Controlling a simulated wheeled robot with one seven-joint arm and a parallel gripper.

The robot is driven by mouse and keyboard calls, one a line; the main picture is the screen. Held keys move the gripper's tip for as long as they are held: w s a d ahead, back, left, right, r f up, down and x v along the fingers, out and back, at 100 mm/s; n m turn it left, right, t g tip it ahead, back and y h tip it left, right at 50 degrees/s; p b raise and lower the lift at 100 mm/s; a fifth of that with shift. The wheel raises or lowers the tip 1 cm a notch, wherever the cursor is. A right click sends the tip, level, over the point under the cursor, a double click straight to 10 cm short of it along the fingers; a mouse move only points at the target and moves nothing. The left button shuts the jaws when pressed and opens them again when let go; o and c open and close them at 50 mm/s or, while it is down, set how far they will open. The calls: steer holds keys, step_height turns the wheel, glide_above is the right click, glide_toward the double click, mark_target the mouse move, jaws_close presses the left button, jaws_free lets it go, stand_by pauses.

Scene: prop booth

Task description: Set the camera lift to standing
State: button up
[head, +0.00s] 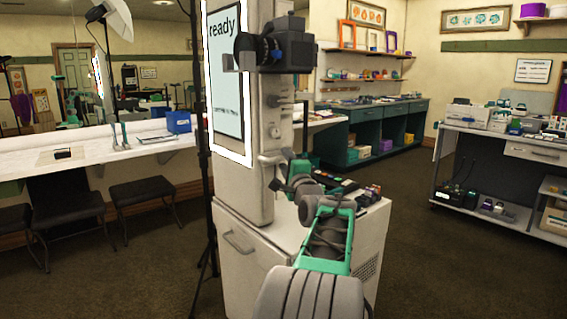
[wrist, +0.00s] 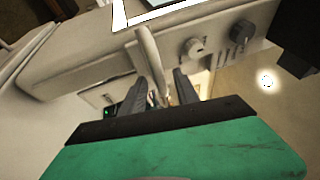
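The booth column (head: 239,192) stands in front of me, with a black camera (head: 288,48) mounted near its top. In the wrist view a pale, slanted lever (wrist: 149,52) sticks out from the column's panel. My gripper (wrist: 161,75) is open, its two dark fingers on either side of the lever's lower part, with a gap showing. I cannot tell whether either finger touches it. A light knob (wrist: 193,47) and a dark knob (wrist: 241,32) are to its right; their labels are unreadable. In the head view my arm's end is close to the column, and the lever is hidden.
A lit screen reading "ready" (head: 226,70) is on the column. The column stands on a pale cabinet (head: 255,262) with small dark items on top. Stools (head: 147,192) and a white counter (head: 100,152) are at left. A shelved workbench (head: 505,140) is at right, with open floor before it.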

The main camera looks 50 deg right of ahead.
steer(key=x, duration=0.2)
steer(key=shift+w+d, duration=0.1)
steer(key=shift+w, duration=0.15)
jaws_close()
stand_by(1.2)
